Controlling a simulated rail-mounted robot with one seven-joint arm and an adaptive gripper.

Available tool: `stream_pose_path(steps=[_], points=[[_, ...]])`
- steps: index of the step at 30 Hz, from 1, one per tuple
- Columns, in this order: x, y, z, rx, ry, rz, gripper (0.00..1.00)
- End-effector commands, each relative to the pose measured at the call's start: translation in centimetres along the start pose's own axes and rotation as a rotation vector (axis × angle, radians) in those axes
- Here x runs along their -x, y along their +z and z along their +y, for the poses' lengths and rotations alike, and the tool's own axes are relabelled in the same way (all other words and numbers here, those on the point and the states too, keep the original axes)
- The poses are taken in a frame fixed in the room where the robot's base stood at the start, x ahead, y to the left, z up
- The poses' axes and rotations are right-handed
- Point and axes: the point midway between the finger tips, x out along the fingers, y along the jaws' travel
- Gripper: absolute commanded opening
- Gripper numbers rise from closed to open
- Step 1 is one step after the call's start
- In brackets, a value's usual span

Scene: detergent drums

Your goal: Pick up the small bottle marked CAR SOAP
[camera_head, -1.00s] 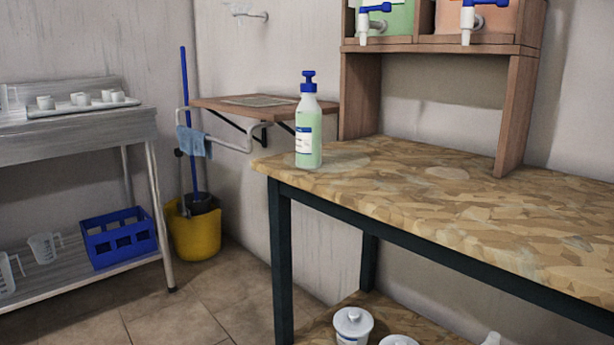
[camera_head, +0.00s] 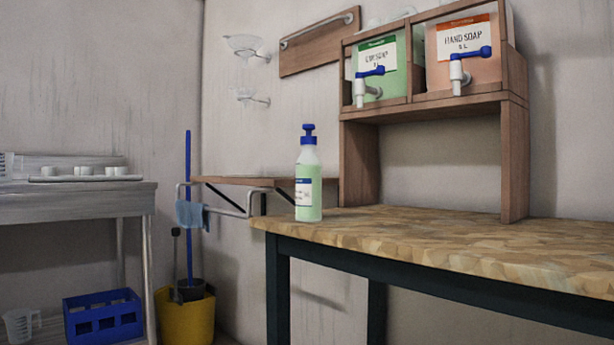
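A pump bottle (camera_head: 309,185) with pale green liquid, a blue pump head and a white-and-blue label stands upright at the left end of the stone-patterned table (camera_head: 420,235). Its label is turned partly to the left and is too small to read, so I cannot tell whether it says CAR SOAP. No other small bottle shows clearly. My gripper is not in view.
A wooden rack (camera_head: 513,145) on the table holds a green drum (camera_head: 396,70) and an orange drum (camera_head: 478,72) marked HAND SOAP, both with blue-handled taps. A wall shelf (camera_head: 240,181) is behind the bottle. The tabletop front is clear.

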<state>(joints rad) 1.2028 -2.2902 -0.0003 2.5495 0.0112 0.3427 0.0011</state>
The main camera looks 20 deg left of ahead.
Motion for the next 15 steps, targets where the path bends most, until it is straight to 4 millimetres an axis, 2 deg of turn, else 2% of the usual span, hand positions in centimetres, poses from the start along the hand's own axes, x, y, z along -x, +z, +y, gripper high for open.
stream_pose_path(steps=[8,9,15], points=[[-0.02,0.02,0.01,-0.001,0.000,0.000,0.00],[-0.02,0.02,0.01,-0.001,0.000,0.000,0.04],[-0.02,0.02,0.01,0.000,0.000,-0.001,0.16]])
